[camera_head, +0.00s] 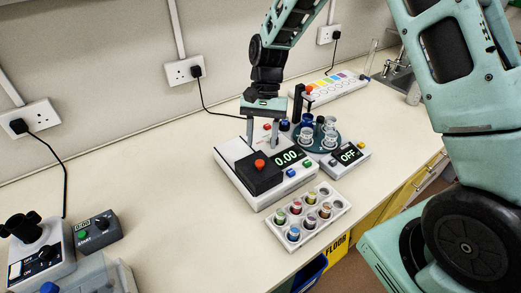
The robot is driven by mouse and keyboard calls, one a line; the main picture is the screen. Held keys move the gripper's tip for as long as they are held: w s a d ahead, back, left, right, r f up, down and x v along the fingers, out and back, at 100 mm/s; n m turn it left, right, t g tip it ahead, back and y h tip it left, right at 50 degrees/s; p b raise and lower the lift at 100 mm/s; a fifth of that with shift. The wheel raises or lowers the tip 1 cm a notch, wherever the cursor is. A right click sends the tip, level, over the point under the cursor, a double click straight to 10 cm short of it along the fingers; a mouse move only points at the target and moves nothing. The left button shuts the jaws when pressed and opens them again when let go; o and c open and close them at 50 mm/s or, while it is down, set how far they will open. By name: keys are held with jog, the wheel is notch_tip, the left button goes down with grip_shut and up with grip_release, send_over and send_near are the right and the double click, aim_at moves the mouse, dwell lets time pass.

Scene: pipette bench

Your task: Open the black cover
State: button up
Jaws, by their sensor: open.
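The black cover (258,178) is a dark, low box with a red-orange knob (260,163) on top. It sits on the left part of a white balance (268,201) whose display reads 0.00, and looks closed. My gripper (262,132) points down over the back of the balance, behind and above the knob. Its two fingers are spread apart with nothing seen between them. Whether the fingertips touch the balance I cannot tell.
A rack (322,233) of several coloured vials stands in front of the balance. A device with glass vessels and an OFF display (349,154) stands close on its right. The bench (165,215) between is clear.

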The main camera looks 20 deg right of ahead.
aim_at(260, 162)
jog(key=shift+p+x, duration=0.5)
jog(key=shift+x, duration=2.05)
